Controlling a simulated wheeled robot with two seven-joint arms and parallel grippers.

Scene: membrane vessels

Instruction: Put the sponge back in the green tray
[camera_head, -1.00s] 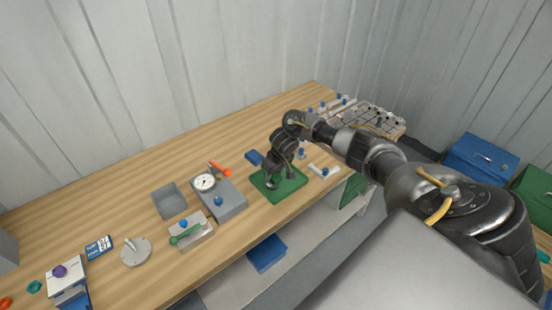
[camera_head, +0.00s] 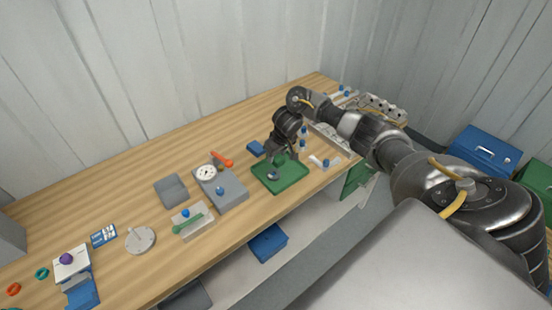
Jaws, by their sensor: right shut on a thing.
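The green tray (camera_head: 291,181) lies flat near the front edge of the workbench, right of the middle. My right gripper (camera_head: 280,160) points down over the back part of the tray. It is shut on a small green piece, which I take to be the sponge (camera_head: 279,159); the fingers hide much of it. I cannot tell whether it touches the tray floor. A small grey-blue item (camera_head: 272,175) shows at the tray's left part. My left gripper is not in view.
A blue block (camera_head: 256,148) lies behind the tray. A grey box with a round dial (camera_head: 206,172) stands to its left, with an orange-handled tool (camera_head: 222,159) behind. White fittings with blue knobs (camera_head: 325,162) lie to its right. The bench's back left is clear.

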